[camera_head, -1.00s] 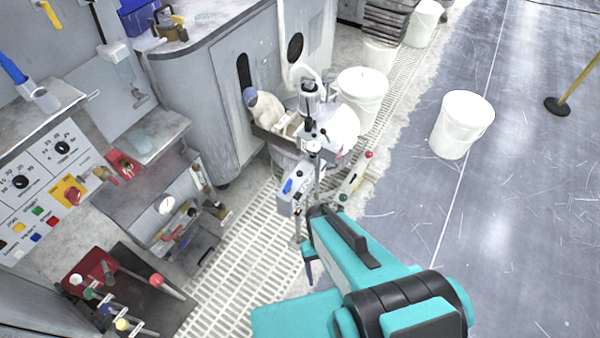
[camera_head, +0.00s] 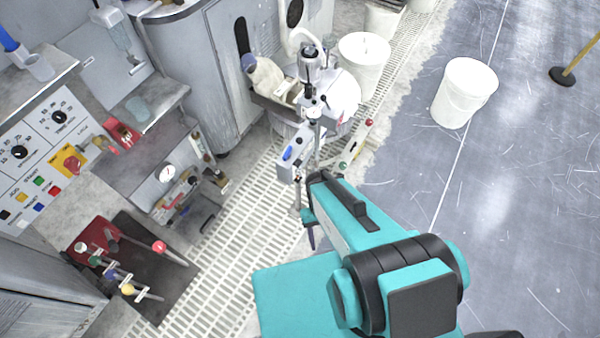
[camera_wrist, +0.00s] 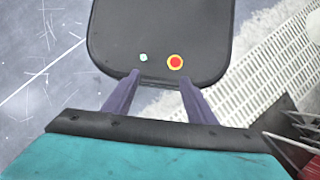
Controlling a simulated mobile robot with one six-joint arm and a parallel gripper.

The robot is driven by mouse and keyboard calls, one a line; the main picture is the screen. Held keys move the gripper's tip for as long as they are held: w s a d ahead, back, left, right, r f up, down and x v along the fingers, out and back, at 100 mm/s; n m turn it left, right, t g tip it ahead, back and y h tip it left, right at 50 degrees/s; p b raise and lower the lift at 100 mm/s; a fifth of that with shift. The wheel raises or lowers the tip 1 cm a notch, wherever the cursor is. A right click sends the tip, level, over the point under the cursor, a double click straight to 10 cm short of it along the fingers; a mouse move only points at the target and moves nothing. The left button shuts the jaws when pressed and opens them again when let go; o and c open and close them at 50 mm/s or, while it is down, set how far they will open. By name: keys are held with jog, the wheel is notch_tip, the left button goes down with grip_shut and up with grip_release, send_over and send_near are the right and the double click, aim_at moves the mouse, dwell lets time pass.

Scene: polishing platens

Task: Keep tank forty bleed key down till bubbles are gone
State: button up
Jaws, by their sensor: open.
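A metal tank assembly (camera_head: 311,65) with a gauge and an upright shaft stands at the upper middle of the head view. A grey box (camera_head: 290,166) with a blue part on its face (camera_head: 287,153) is mounted on its front side. I cannot tell which part is the bleed key, and no label or bubbles can be read. My gripper (camera_head: 309,238) points down below the grey box, apart from it as far as I can tell. In the wrist view my gripper (camera_wrist: 158,77) has its two fingers apart, with nothing between them.
A bar with a red knob (camera_head: 369,122) stands right of the box. White buckets (camera_head: 464,93) stand behind and on the right. A control panel (camera_head: 45,150) and a rack of coloured knobs (camera_head: 115,265) are on the left. Open grey floor (camera_head: 530,220) lies to the right.

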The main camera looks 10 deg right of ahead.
grip_shut()
dwell(1.4)
